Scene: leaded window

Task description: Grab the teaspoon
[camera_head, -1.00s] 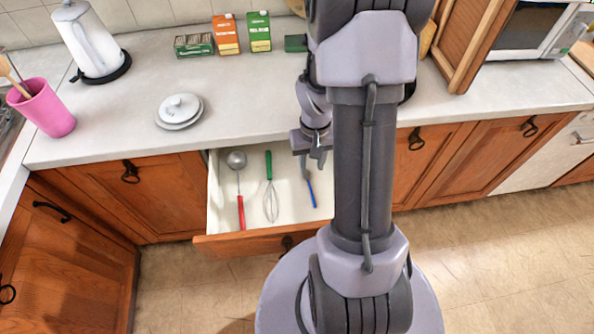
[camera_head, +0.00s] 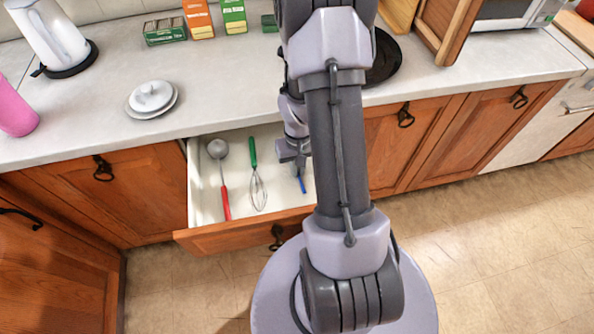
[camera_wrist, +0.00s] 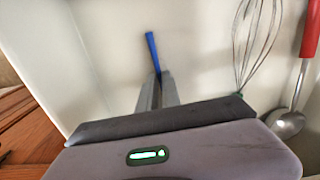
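The blue-handled utensil, which I take to be the teaspoon, lies in the open drawer (camera_head: 190,190). Its blue handle (camera_head: 302,184) shows just below my gripper (camera_head: 298,168) in the head view. In the wrist view the handle (camera_wrist: 153,48) runs down to the fingertips of my gripper (camera_wrist: 161,78) and passes between them. The fingers are low in the drawer with a narrow gap between them. I cannot tell whether they press on the handle. The far end of the utensil is hidden behind the gripper.
A whisk (camera_head: 257,185) and a red-handled ladle (camera_head: 222,180) lie in the drawer beside the blue handle. The drawer's front panel (camera_head: 235,234) and the counter edge bound the space. A white lidded dish (camera_head: 151,98) and several cartons (camera_head: 198,18) stand on the counter.

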